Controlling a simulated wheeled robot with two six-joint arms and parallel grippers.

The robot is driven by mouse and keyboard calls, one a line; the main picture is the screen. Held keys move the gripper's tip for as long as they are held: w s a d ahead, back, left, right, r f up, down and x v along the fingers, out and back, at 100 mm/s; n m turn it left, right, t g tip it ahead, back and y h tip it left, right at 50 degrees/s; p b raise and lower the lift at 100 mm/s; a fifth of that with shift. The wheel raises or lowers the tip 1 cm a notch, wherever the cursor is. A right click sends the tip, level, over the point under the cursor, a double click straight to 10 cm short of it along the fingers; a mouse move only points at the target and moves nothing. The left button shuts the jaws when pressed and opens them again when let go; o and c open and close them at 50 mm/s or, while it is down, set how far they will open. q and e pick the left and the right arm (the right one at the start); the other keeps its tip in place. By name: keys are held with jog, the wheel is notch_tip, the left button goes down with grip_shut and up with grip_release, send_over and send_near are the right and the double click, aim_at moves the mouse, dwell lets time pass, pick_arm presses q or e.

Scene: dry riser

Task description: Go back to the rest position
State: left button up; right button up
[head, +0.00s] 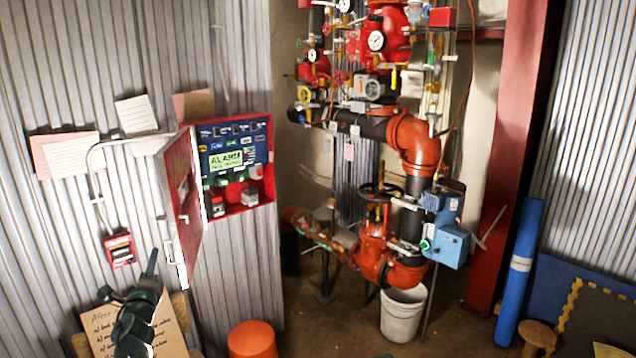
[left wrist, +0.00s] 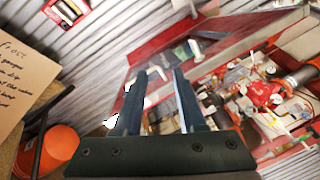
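My left gripper (head: 130,283) shows at the lower left of the head view, in front of the corrugated wall and the lettered board. It points up, below the open red alarm cabinet (head: 262,160). In the left wrist view its two fingers (left wrist: 159,73) stand apart with nothing visible between them. The cabinet door (head: 185,205) hangs open to the left; a red panel, apparently this door, shows beyond the fingers in the left wrist view (left wrist: 150,50). My right gripper is in neither view.
A lettered board (head: 170,335) leans behind my left arm. A small red wall box (head: 120,250) hangs above it. An orange bucket (head: 253,340) stands on the floor. Red and black piping (head: 415,145) with valves fills the middle, with a white bucket (head: 402,320) below.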

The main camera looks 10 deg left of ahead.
pick_arm(q)
jog(key=s+d+f+n+g+h, duration=0.15)
jog(key=d+f+n+g, duration=0.4)
jog(key=d+f, duration=0.55)
jog(key=d+f+n+g+h, duration=0.2)
jog(key=d+f+n+g, duration=0.35)
jog(key=d, duration=1.05)
jog(key=s+d+f+n+g+h, duration=0.1)
jog(key=s+d+f+g, duration=0.2)
jog(key=s+d, duration=0.7)
jog(key=s+d+f+n+g+h, duration=0.2)
jog(key=s+d+f+g, duration=0.2)
jog(key=s+d, duration=0.6)
jog(key=shift+d+f+n+p, duration=0.15)
jog(key=shift+d+n+p, duration=0.15)
jog(key=shift+d+p, duration=0.15)
